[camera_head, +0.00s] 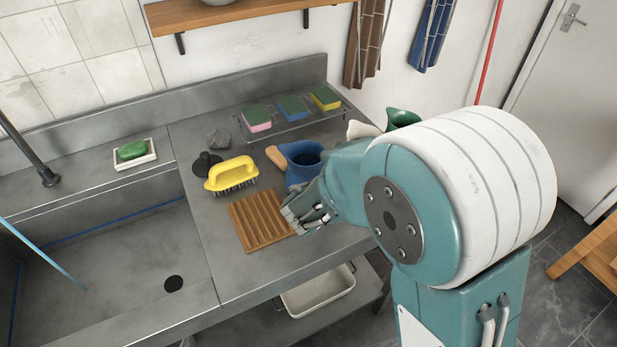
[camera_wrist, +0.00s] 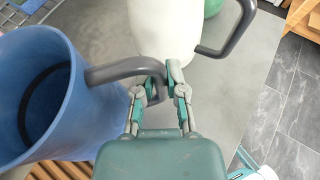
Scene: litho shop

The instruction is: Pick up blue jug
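The blue jug (camera_head: 300,163) stands on the steel counter, partly hidden behind my arm in the head view. In the wrist view the blue jug (camera_wrist: 35,95) fills the left side, its open mouth towards the camera. Its dark grey handle (camera_wrist: 120,69) reaches right, then bends down between my fingers. My gripper (camera_wrist: 158,85) has its fingers drawn in on both sides of the handle and looks shut on it. In the head view my gripper (camera_head: 307,213) is small, just in front of the jug, and its fingertips are hard to make out.
A white jug (camera_wrist: 165,30) stands close beyond my fingers, with a green jug (camera_head: 402,118) behind it. A wooden slatted rack (camera_head: 258,221), a yellow brush (camera_head: 231,173) and a wire rack of sponges (camera_head: 291,116) are nearby. The sink (camera_head: 110,260) lies left.

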